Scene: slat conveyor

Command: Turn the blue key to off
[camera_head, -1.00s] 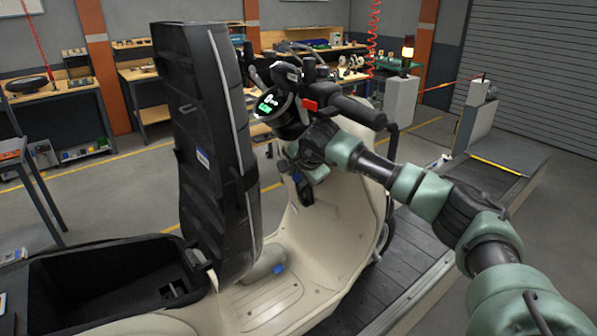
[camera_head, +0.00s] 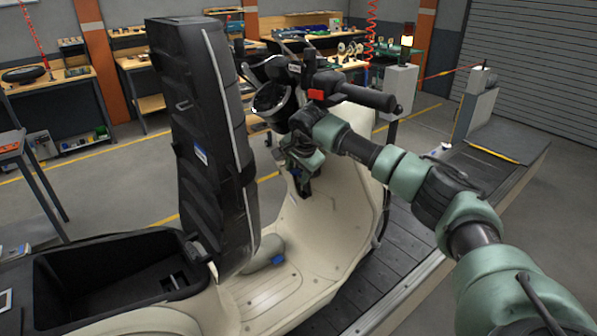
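My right arm comes in from the right, and its dark gripper (camera_head: 303,185) is at the inner front panel of the cream scooter (camera_head: 335,215), below the handlebar. The fingers are small and dark here, so I cannot tell whether they are open or shut. I cannot make out the blue key; the gripper and wrist cover much of the panel around them. The round dashboard display (camera_head: 271,100) is dark. My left gripper is not in view.
The scooter's black seat (camera_head: 205,140) stands raised over the open storage bin (camera_head: 60,275). The black handlebar grip (camera_head: 365,93) is close above my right wrist. A small blue item (camera_head: 277,260) is on the footboard. The slat conveyor (camera_head: 405,245) runs beneath the scooter.

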